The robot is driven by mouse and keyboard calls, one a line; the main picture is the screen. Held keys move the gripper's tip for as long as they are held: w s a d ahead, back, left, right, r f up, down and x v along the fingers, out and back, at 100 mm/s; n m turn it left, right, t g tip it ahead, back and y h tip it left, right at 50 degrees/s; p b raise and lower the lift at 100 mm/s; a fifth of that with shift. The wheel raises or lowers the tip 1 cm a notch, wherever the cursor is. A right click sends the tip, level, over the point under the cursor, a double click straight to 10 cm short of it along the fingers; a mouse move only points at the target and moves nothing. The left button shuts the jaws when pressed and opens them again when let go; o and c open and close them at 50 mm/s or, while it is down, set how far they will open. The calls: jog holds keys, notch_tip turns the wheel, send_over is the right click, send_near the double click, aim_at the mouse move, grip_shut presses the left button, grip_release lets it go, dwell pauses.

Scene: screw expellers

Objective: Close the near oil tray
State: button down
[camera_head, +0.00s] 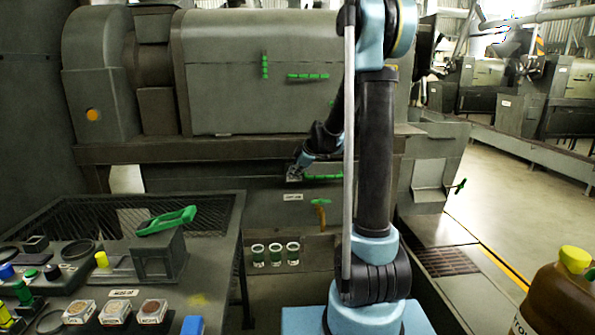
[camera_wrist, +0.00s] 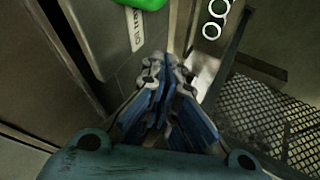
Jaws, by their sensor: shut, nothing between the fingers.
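The near oil tray (camera_head: 255,210) is a grey front panel low on the big press, with a white label below a green bar handle (camera_head: 324,177). In the wrist view the tray front (camera_wrist: 112,52) carries the label "OIL tray", and part of the green handle (camera_wrist: 142,3) shows at the top edge. I cannot tell how far the tray stands out. My gripper (camera_head: 293,176) is in front of the press at the left end of the green handle. In the wrist view its blue fingers (camera_wrist: 165,68) are shut and empty, close beside the tray front; I cannot tell if they touch it.
Several jars (camera_head: 275,254) stand low in front of the press. A table (camera_head: 215,225) with small containers and a green-handled box (camera_head: 160,255) is at left. A brown bottle (camera_head: 555,305) is at lower right. A hopper (camera_head: 425,180) stands right of my arm; open floor lies beyond.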

aim_at(287, 178)
jog(key=shift+w+a+f, duration=0.15)
jog(key=shift+w+f, duration=0.1)
jog(key=shift+w, duration=0.55)
jog(key=shift+w+a+f, duration=0.1)
jog(key=shift+w+f, duration=0.1)
jog(key=shift+w, duration=0.6)
jog(key=shift+w+a+f, duration=0.15)
jog(key=shift+w+f, duration=0.1)
jog(key=shift+w, duration=0.55)
jog(key=shift+w, duration=1.8)
